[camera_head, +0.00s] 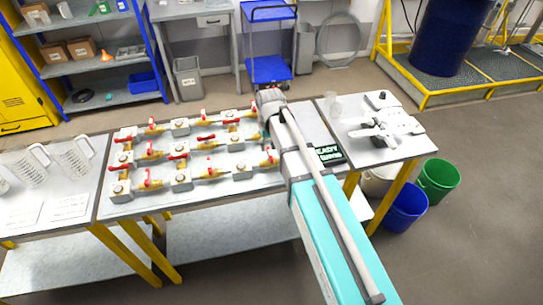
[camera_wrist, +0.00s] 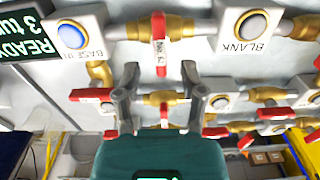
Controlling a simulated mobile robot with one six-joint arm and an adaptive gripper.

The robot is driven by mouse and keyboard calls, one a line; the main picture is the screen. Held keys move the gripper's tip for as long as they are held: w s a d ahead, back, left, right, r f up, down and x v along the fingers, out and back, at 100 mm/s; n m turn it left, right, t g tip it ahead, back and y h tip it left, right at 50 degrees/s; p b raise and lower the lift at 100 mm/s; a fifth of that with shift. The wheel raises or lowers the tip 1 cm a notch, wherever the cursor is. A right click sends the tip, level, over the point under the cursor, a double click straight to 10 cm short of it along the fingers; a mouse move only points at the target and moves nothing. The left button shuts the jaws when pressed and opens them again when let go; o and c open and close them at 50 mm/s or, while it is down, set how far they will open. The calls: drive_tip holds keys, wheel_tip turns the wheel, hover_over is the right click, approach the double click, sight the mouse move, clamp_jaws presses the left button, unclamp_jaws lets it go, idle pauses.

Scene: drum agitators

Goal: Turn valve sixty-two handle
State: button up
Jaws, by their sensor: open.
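Rows of brass valves with red handles stand on the table (camera_head: 255,186) in the head view. In the wrist view my gripper (camera_wrist: 159,80) is open. Its two grey fingers stand either side of a brass valve (camera_wrist: 158,98) with a red handle (camera_wrist: 164,116), with space at both sides. In the head view my arm covers the fingers.
A dark READY sign (camera_head: 328,153) lies right of my arm. More red handles, such as one at left (camera_wrist: 90,95), sit close to the fingers.

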sight(270, 153)
drive_tip(key=shift+f+b, duration=1.45)
drive_tip(key=shift+f, duration=0.25)
